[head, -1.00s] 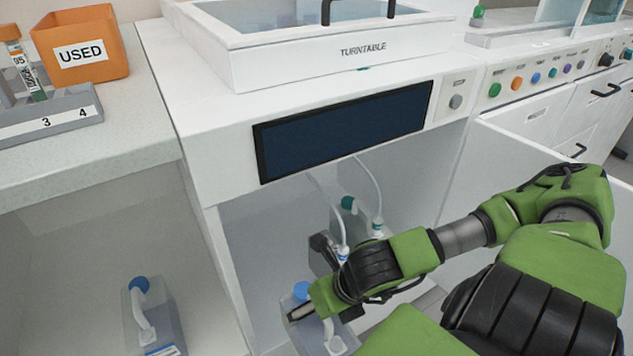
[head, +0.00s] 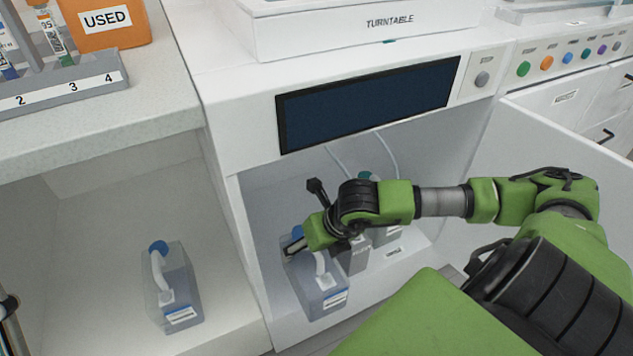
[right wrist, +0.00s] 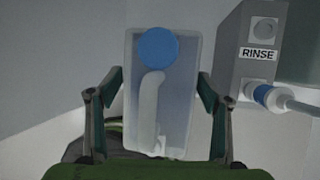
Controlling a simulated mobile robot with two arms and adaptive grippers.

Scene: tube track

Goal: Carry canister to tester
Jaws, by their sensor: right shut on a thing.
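My right gripper (head: 292,247) is shut on a translucent canister (head: 327,297) with a blue cap and a pale handle. The right wrist view shows the canister (right wrist: 178,105) upright between the two fingers (right wrist: 158,100). In the head view it is at the open lower bay of a white machine (head: 235,125) with a dark screen, near the bay's left side. I cannot tell whether its base touches the bay floor. My left gripper is not seen.
A similar blue-capped canister (head: 180,290) stands in the left cabinet. Inside the bay, a grey block labelled RINSE (right wrist: 256,60) and a tube with a blue fitting (right wrist: 265,95) are right of the held canister. An open white door (head: 560,150) stands at right.

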